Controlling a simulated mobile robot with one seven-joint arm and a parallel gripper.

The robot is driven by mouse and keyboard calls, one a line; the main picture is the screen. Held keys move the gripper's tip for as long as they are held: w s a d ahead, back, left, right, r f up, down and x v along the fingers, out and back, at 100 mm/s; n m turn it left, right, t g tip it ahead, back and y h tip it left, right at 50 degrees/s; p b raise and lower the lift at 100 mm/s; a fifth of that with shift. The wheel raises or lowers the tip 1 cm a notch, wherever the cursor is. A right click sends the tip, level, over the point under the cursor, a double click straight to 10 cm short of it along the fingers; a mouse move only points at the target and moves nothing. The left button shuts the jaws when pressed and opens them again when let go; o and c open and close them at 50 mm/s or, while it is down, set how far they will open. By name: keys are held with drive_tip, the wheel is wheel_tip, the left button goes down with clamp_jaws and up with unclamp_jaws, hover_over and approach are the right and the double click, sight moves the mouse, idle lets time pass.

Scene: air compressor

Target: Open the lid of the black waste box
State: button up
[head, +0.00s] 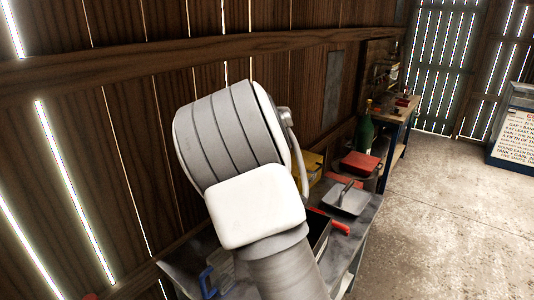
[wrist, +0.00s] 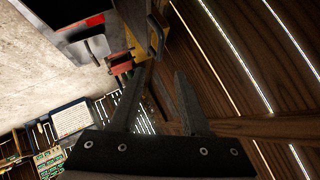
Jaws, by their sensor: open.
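My gripper (wrist: 160,72) shows in the wrist view with its two dark fingers apart and nothing between them. In the head view my own arm hides it. A dark box (head: 318,228) stands on the workbench, partly behind my arm; I cannot tell for sure whether it is the black waste box or how its lid stands. A grey flat piece with a handle (head: 347,197) lies beside it. In the wrist view a dark handle-like loop (wrist: 156,36) stands beyond the fingertips, apart from them as far as I can see.
The bench (head: 360,240) also holds a yellow box (head: 308,166), a red box (head: 360,163) and a red-handled tool (head: 340,227). A green bottle (head: 365,133) stands behind. The plank wall (head: 120,150) is close on the left. Concrete floor (head: 440,220) lies open on the right.

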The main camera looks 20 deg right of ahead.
drive_tip(key=shift+v, duration=1.75)
drive_tip(key=s+a+f+n+g+y+b, duration=0.1)
drive_tip(key=s+n, duration=0.3)
drive_tip(key=s, duration=0.9)
drive_tip(key=s+a+f+n+g+y+b, duration=0.1)
drive_tip(key=s+a+n, duration=0.3)
drive_tip(key=s, duration=1)
drive_tip(key=s+a+n+g+y+b, duration=0.1)
drive_tip(key=s+a+n+g+b, duration=0.1)
drive_tip(key=s, duration=1.1)
drive_tip(key=shift+s+a+f+n+y+b, duration=0.45)
drive_tip(key=shift+a+n, duration=0.2)
drive_tip(key=shift+n, duration=0.45)
